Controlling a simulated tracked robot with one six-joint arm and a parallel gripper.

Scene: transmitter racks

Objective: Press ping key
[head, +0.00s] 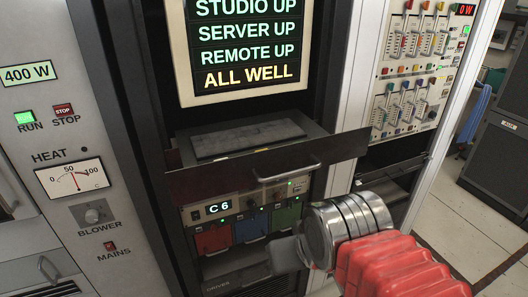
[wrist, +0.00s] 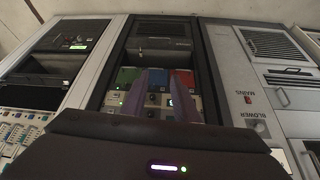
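No key marked ping can be made out. A pulled-out drawer (head: 330,146) in the middle rack holds a dark flat slab (head: 245,138); no single keys can be told on it. Below it is a panel with a "C 6" display (head: 219,208) and small knobs and lights. My gripper (head: 284,254) is in front of the lower modules. Its two fingers (wrist: 160,95) stand apart with nothing between them in the wrist view.
A lit status screen (head: 247,45) reading ALL WELL is above the drawer. The drawer's front and handle stick out above my gripper. A heater cabinet (head: 70,150) with a blower knob is at the left. A slider panel (head: 412,75) is at the right, with open floor (head: 465,225) beyond.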

